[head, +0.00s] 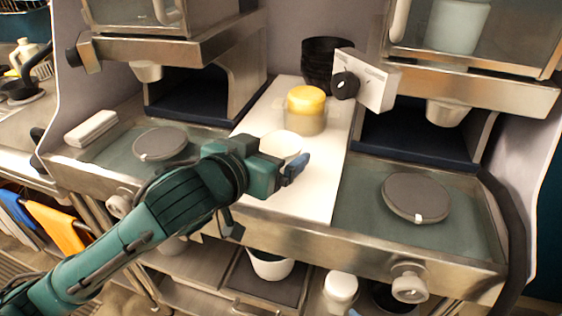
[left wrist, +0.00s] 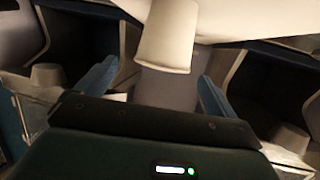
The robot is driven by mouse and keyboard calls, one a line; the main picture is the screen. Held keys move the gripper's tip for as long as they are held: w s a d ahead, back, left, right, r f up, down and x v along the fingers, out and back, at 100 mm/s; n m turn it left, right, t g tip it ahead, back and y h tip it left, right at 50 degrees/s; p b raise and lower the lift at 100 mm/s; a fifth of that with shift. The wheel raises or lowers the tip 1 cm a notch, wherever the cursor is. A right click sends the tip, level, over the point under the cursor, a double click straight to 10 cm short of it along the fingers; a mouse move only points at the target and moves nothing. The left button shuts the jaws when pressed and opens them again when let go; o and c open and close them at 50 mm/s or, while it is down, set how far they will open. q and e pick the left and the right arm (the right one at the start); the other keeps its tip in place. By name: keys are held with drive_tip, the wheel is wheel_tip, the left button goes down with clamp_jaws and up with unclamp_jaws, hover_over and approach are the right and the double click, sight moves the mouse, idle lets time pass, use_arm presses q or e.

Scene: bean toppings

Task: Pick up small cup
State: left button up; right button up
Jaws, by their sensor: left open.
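A small white cup (head: 282,143) stands on the white board between the two machines, partly hidden behind my left gripper (head: 288,166). In the left wrist view the cup (left wrist: 168,35) shows large and pale, just beyond the gap between the blue fingers of my left gripper (left wrist: 157,76). The gripper is open, with a finger to each side of the cup's line. I cannot tell whether the fingers touch the cup. My right gripper is in neither view.
A yellow-topped container (head: 306,110) stands behind the cup, with dark stacked bowls (head: 325,62) farther back. Grey round pads (head: 161,143) (head: 416,197) lie on the trays to either side. The front of the white board (head: 313,200) is clear.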

sight(289, 142)
use_arm(q)
drive_tip(key=x, duration=0.5)
drive_tip(key=shift+w+a+f, duration=0.1)
drive_tip(key=shift+f, duration=0.3)
drive_tip(key=shift+c, duration=0.5)
drive_tip(key=c, duration=0.9)
